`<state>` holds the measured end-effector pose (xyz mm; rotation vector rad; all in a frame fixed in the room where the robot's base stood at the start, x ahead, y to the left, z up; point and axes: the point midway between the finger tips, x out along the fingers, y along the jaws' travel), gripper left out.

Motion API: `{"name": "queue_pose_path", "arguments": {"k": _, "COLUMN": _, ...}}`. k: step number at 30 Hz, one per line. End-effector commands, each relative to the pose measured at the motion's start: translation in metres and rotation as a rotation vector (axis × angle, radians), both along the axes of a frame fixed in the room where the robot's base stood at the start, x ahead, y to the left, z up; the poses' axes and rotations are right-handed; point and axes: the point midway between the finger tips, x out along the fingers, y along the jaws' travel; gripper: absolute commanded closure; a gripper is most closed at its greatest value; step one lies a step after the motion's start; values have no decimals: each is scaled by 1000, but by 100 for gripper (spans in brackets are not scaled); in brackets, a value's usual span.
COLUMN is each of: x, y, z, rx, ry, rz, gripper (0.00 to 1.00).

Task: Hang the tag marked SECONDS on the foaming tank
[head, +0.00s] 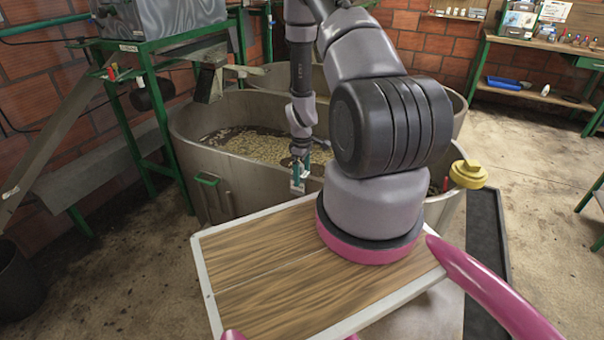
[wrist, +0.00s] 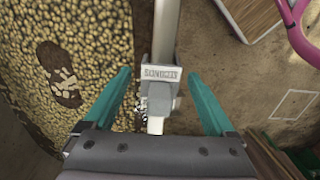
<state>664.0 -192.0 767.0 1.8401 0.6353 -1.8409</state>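The tag (wrist: 160,73), a grey piece with raised lettering that looks like SECONDS, sits over the tank rim (wrist: 165,25) in the wrist view. A pale stem or tab (wrist: 155,123) extends from it toward my gripper. My gripper (wrist: 158,80) is open, with its teal fingers on either side of the tag and gaps between. In the head view my gripper (head: 300,167) is at the near rim of the grey tank (head: 195,165), with the small pale tag (head: 298,186) below it. The tank holds pale beans and foamy dark liquid. No tank label is readable.
A wooden-topped tray (head: 260,285) of mine lies in front of the tank. A green-framed machine (head: 150,45) stands at back left, and a green workbench (head: 540,45) at back right. Floor at right is open.

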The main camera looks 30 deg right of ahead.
Motion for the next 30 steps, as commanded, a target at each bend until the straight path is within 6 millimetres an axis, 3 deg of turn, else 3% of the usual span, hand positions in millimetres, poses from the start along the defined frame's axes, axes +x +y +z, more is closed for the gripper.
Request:
{"name": "queue_pose_path", "arguments": {"k": 10, "x": 0, "y": 0, "z": 7, "rx": 0, "ry": -1, "rz": 1, "gripper": 11}}
{"name": "queue_pose_path", "arguments": {"k": 24, "x": 1, "y": 0, "z": 92, "rx": -1, "ry": -3, "rz": 1, "gripper": 11}}
{"name": "queue_pose_path", "arguments": {"k": 30, "x": 0, "y": 0, "z": 107, "rx": -1, "ry": -1, "rz": 1, "gripper": 11}}
